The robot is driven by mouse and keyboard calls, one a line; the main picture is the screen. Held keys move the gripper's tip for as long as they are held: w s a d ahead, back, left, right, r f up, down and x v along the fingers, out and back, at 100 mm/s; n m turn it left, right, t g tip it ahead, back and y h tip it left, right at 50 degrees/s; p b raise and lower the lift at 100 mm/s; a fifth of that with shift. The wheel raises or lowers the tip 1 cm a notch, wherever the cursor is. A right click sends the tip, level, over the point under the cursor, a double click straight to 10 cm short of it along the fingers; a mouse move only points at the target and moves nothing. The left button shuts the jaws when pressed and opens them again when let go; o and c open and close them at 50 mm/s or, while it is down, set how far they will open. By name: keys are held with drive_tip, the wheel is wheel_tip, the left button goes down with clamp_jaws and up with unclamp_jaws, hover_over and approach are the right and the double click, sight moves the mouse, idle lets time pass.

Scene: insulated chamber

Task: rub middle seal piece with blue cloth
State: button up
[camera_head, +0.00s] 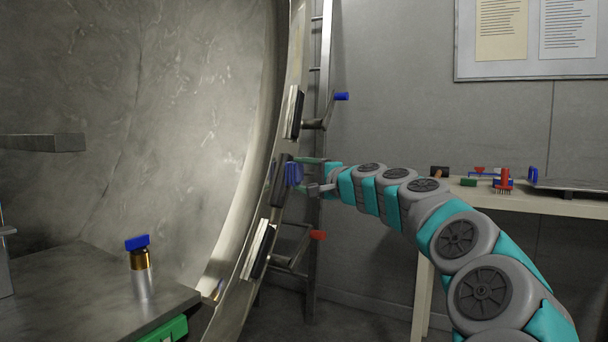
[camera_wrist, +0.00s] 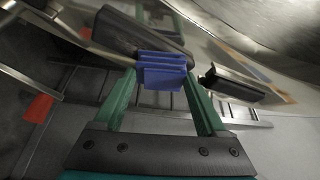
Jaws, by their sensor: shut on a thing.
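My gripper (camera_head: 312,175) reaches left to the rim of the round chamber opening. Its two green fingers also show in the wrist view (camera_wrist: 165,85), shut on the folded blue cloth (camera_wrist: 162,72). In the head view the blue cloth (camera_head: 294,174) lies against or right beside the dark middle seal piece (camera_head: 279,180) on the rim. In the wrist view the dark seal piece (camera_wrist: 135,32) is just beyond the cloth. They look to be touching, but the exact contact is partly hidden by the cloth.
A ladder (camera_head: 318,120) stands behind. A bench (camera_head: 560,203) with tools is at right. A blue-capped bottle (camera_head: 140,268) stands at left.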

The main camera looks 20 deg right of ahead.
drive_tip(key=shift+s+a+f+b, duration=0.35)
drive_tip(key=shift+a+f+b, duration=0.2)
drive_tip(key=shift+f+b, duration=0.55)
drive_tip(key=shift+s+a+f+b, duration=0.45)
drive_tip(key=shift+f+b, duration=0.35)
drive_tip(key=shift+f, duration=0.6)
drive_tip(key=shift+s+a+f+b, duration=0.25)
drive_tip(key=shift+a+f+b, duration=0.35)
drive_tip(key=shift+f+b, duration=0.5)
drive_tip(key=shift+p, duration=0.3)
drive_tip(key=r+p, duration=0.1)
drive_tip(key=d+r+p, duration=0.1)
drive_tip(key=w+r+p, duration=0.1)
drive_tip(key=shift+d+r, duration=0.2)
drive_tip(key=shift+d, duration=0.1)
drive_tip(key=shift+w+d+r+p, duration=0.2)
drive_tip(key=shift+d+r+p, duration=0.05)
drive_tip(key=shift+r+p, duration=0.4)
drive_tip(key=shift+w+d+r+p, duration=0.25)
drive_tip(key=shift+r+p, duration=0.35)
drive_tip(key=shift+w+d+r+p, duration=0.2)
drive_tip(key=shift+d+r+p, duration=0.05)
drive_tip(key=shift+r+p, duration=0.4)
drive_tip(key=r+p, duration=0.1)
drive_tip(key=d+r+p, duration=0.1)
drive_tip(key=w+r+p, duration=0.1)
drive_tip(key=shift+d+r, duration=0.15)
drive_tip(key=shift+r, duration=0.1)
drive_tip(key=shift+s+d, duration=0.1)
